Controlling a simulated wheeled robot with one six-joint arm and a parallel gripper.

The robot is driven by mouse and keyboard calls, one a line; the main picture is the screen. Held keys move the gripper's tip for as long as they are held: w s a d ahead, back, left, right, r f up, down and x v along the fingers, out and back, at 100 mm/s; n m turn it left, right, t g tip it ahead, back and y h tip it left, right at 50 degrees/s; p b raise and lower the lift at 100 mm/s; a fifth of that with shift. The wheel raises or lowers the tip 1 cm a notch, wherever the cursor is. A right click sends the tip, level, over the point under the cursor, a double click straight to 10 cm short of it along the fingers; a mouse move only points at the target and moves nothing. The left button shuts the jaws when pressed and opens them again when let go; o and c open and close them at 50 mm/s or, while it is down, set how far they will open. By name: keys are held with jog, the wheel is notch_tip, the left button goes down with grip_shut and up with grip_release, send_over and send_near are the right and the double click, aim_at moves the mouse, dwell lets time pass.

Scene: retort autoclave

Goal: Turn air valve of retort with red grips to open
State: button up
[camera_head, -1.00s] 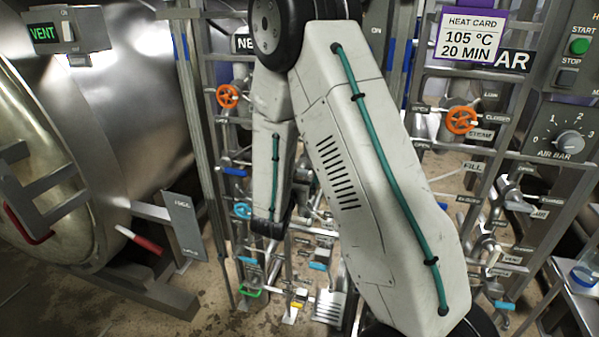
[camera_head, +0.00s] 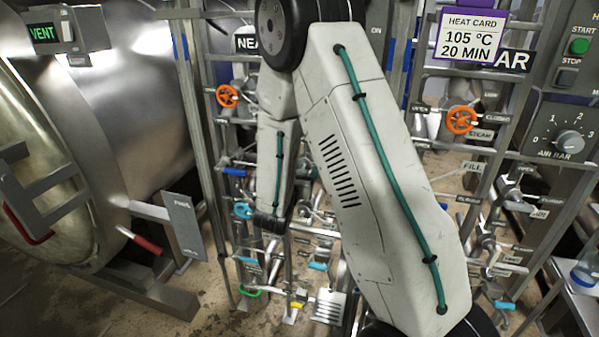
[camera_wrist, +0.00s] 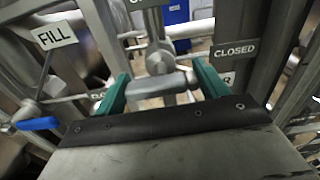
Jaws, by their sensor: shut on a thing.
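The retort (camera_head: 150,95) at the left of the head view is a large metal drum with red grips (camera_head: 145,244) on its door. In the wrist view my gripper (camera_wrist: 162,86) has its two green fingers on either side of a grey metal valve handle (camera_wrist: 160,83) and is shut on it. A CLOSED label (camera_wrist: 235,50) is to the right of the handle. A label behind the right finger shows only an "R", and one at the top edge is cut off. In the head view my arm hides the fingers and this valve.
A FILL label (camera_wrist: 55,36) and a blue lever (camera_wrist: 38,123) are left of my gripper. Pipes and posts stand close around it. Orange handwheels (camera_head: 228,96) and a second valve rack (camera_head: 495,215) also show in the head view. A control panel (camera_head: 570,120) is at the right.

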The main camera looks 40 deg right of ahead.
jog(key=n, duration=0.9)
jog(key=shift+w+a, duration=0.1)
jog(key=shift+w, duration=0.05)
jog(key=n, duration=0.4)
jog(key=shift+f, duration=0.1)
jog(key=shift+w+n, duration=0.1)
jog(key=shift+n, duration=2.1)
jog(key=shift+a, duration=0.1)
jog(key=o, duration=1)
jog(key=shift+f, duration=0.1)
jog(key=v, duration=0.7)
jog(key=shift+s+a, duration=0.25)
